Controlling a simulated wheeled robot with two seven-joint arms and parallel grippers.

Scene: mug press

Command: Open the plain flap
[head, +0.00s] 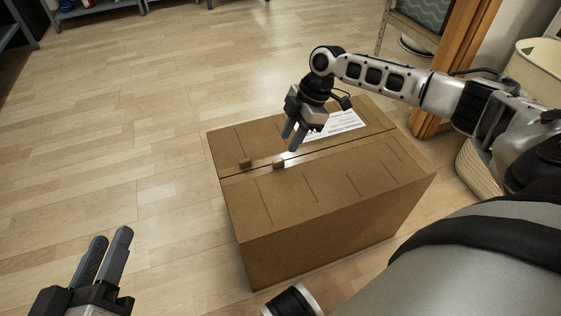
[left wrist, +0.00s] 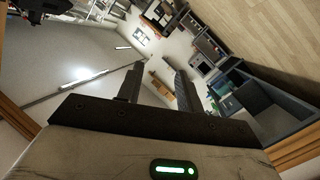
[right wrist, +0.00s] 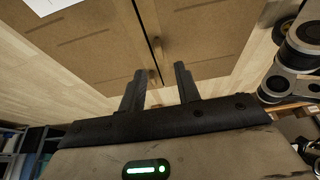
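A closed brown cardboard box (head: 335,220) stands on the floor. Its near top flap is plain (head: 330,190) and lies flat; its far flap (head: 240,142) carries a white label (head: 335,125). Each flap has a small brown tab by the seam: the plain flap's tab (head: 279,164) and the labelled flap's tab (head: 245,163). My right gripper (head: 292,138) is open and empty, pointing down above the box near the seam. The right wrist view shows both flaps beyond its parted fingers (right wrist: 158,85). My left gripper (head: 108,255) is open and empty, left of the box; its fingers show apart (left wrist: 158,80).
Wooden floor (head: 120,120) is clear to the left of and behind the box. A wooden post (head: 455,65) and a pale bin (head: 535,75) stand at the right. Grey shelving (head: 90,8) is far off at the top left.

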